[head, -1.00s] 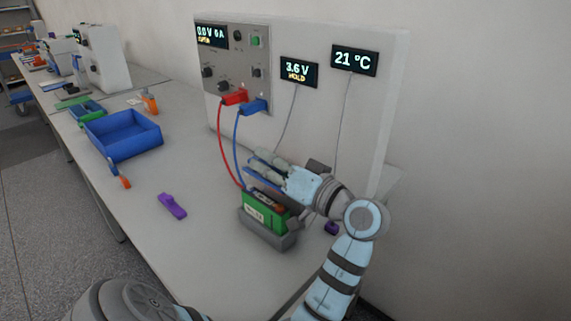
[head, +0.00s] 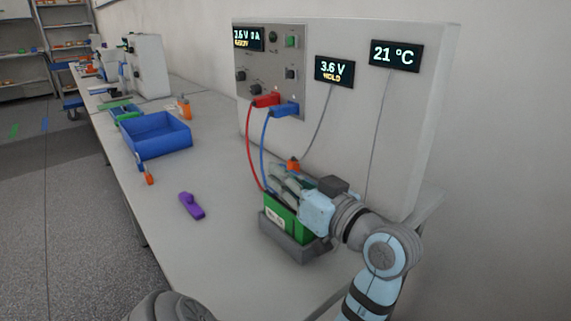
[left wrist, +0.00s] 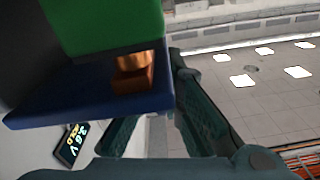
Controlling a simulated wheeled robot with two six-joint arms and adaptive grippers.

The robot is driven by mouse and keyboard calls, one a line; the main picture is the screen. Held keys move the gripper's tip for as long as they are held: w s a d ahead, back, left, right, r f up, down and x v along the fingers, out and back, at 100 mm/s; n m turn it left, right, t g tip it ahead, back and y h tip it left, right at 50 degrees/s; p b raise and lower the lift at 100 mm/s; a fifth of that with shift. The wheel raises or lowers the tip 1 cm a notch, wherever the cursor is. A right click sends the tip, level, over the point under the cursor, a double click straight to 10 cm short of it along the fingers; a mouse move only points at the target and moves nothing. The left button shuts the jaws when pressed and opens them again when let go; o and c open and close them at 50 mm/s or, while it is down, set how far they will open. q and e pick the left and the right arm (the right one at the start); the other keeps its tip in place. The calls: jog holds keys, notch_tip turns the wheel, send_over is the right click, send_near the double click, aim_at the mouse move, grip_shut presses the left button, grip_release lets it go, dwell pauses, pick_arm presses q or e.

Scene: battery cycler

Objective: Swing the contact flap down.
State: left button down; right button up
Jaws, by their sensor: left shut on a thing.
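The green battery block (head: 280,215) sits in a grey holder (head: 288,245) in front of the cycler panel. My left gripper (head: 282,180) reaches over its top from the right and hides most of the contact flap in the head view. In the left wrist view the flap is a dark blue slab (left wrist: 75,108) close along the green block (left wrist: 110,25), with copper contacts (left wrist: 134,75) between them. My left gripper's fingers (left wrist: 160,115) are at the slab's edge, shut on the flap. My right gripper is not seen.
The cycler panel (head: 270,55) has red and blue plugs with cables running down to the holder. A blue bin (head: 160,148) and a purple piece (head: 191,206) lie left on the bench, with free room between.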

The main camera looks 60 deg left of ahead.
pick_arm(q)
jog(key=shift+f, duration=0.1)
jog(key=c, duration=1.7)
grip_release()
jog(key=shift+s, duration=0.1)
notch_tip(320, 180, up, 10)
jog(key=shift+r, duration=0.1)
jog(key=shift+d+r, duration=0.1)
